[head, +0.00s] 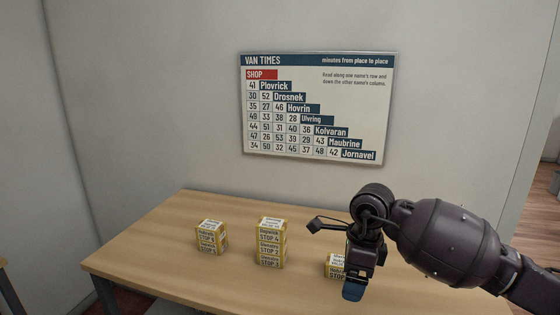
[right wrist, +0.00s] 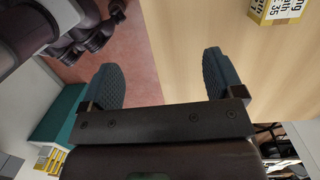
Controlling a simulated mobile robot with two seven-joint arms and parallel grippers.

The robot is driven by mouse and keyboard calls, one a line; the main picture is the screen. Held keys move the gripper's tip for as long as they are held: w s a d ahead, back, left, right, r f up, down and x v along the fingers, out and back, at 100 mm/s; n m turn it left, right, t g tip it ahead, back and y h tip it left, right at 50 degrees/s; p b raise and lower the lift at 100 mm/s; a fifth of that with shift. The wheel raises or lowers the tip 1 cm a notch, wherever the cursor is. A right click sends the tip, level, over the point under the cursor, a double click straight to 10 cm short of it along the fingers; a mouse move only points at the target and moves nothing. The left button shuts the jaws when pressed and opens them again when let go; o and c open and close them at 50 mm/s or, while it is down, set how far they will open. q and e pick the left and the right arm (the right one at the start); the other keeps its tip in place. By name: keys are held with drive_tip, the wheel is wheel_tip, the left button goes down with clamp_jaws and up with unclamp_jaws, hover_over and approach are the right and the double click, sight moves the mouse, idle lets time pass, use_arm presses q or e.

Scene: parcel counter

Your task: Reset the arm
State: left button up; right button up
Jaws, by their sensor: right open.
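My right arm (head: 440,243) reaches in from the right over the counter. Its gripper (head: 353,289) points downward in front of the right-hand parcel boxes (head: 335,270) and partly hides them. In the right wrist view the right gripper (right wrist: 164,75) has its two dark fingers spread apart with nothing between them. A yellow and white box (right wrist: 275,10) lies beyond the fingers at the top right of that view, apart from them. My left gripper is not in view.
A wooden table (head: 190,270) carries a left stack of boxes (head: 211,238) and a taller middle stack (head: 270,245) labelled with stops. A "Van Times" chart (head: 318,105) hangs on the wall behind. The table front left is clear.

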drive_tip(key=s+a+f+m+g+y, duration=0.1)
drive_tip(key=s+a+y, duration=0.5)
drive_tip(key=a+y, duration=0.45)
wheel_tip(320, 180, up, 7)
drive_tip(key=s+a+m+t+y, duration=0.2)
drive_tip(key=m+t+y, duration=0.55)
drive_tip(key=m, duration=0.25)
drive_tip(key=w+d+m+t+h, duration=0.2)
drive_tip(key=d+m+t+h, duration=0.6)
drive_tip(key=m+t, duration=0.7)
drive_tip(key=s+d+f+m+g+h, duration=0.35)
drive_tip(key=d+f+m+h, duration=0.7)
drive_tip(key=m, duration=0.55)
drive_tip(key=s+d+f+m+g+h, duration=0.1)
drive_tip(key=s+d+f+m+g, duration=0.15)
drive_tip(key=s+f+g, duration=0.4)
drive_tip(key=s+d+f+m+g, duration=0.2)
drive_tip(key=s+m+g, duration=0.1)
drive_tip(key=s, duration=0.6)
drive_tip(key=s+d+f+m+g+h, duration=0.1)
drive_tip(key=s+d+f+m+g, duration=0.15)
drive_tip(key=s+f+g, duration=0.4)
drive_tip(key=w+f+t+y, duration=0.1)
drive_tip(key=w+f+t, duration=0.4)
drive_tip(key=f+t, duration=0.3)
drive_tip(key=shift+w+a+f+t, duration=0.2)
drive_tip(key=shift+w+f+t, duration=0.1)
drive_tip(key=shift+t, duration=0.4)
